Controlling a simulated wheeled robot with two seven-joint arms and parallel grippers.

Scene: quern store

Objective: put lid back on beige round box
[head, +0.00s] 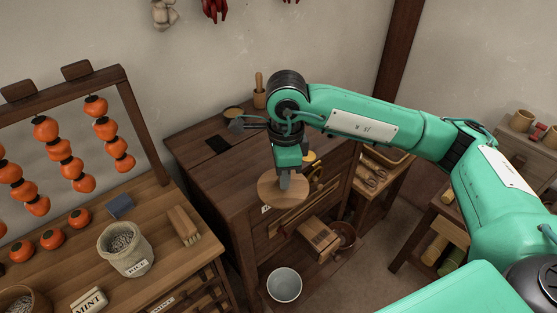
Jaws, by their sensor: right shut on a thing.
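My right gripper (286,184) points down and is shut on a flat, round, light-brown wooden lid (269,193), near its middle. The lid shows near the front edge of the dark wooden cabinet (220,187); I cannot tell its height above the top. I cannot make out the beige round box; the lid, gripper and arm cover part of the cabinet top. My left gripper is not in view.
A white bucket (284,285) stands below. The left bench holds a sack (126,250), a brush (184,226) and a blue block (120,206), below hanging orange fruit (72,172).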

